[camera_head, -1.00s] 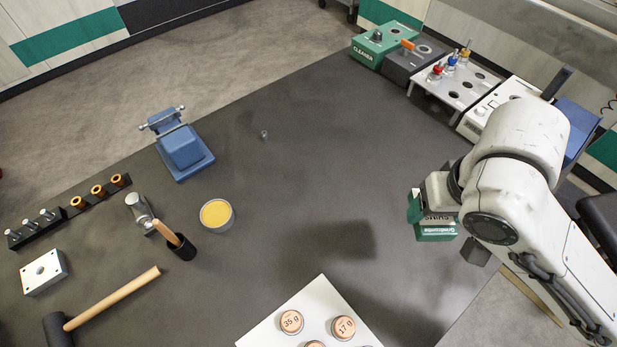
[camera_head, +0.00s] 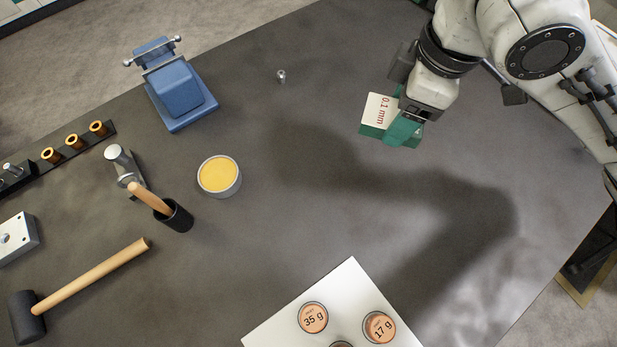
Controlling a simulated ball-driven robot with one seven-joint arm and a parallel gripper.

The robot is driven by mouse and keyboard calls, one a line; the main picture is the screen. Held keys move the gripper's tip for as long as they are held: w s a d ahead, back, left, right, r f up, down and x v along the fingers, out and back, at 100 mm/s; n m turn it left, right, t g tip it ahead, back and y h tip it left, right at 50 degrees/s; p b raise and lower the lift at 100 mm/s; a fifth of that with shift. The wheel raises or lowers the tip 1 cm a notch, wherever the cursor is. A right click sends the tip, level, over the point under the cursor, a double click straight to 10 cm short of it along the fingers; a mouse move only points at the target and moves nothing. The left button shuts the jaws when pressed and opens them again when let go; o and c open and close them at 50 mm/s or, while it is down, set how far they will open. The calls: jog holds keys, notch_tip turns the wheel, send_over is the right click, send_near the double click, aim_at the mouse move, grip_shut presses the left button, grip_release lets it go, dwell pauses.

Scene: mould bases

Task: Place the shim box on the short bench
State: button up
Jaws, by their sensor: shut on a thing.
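The shim box (camera_head: 379,112) is a small green box with a white face marked "0.1 mm" in red. My gripper (camera_head: 406,128) is shut on it at its right end and holds it at the upper right, above the dark grey bench top (camera_head: 290,230). The fingers hide part of the box. The box appears raised, with my arm's shadow on the top below. I cannot tell from this view whether this dark top is the short bench.
A white board with weight discs (camera_head: 290,325) lies at the front. The middle is clear.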

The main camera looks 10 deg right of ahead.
jog(key=shift+s+d+f+n+b, duration=0.3)
jog(key=shift+s+n+b, duration=0.15)
jog(key=shift+n, duration=0.45)
send_over(438, 151)
jog(key=a, duration=0.4)
notch_tip(438, 151, down, 4)
jog(key=d+f, duration=0.1)
jog(key=f, duration=0.1)
jog(key=d+f, duration=0.2)
jog(key=shift+s+f, duration=0.1)
jog(key=shift+s, duration=0.1)
jog(key=shift+w+d+f, duration=0.1)
jog(key=shift+d+f, duration=0.3)
jog(key=shift+f, duration=0.05)
jog(key=f, duration=0.3)
jog(key=shift+d, duration=0.4)
jog(key=shift+f, duration=0.45)
jog(key=shift+f, duration=0.1)
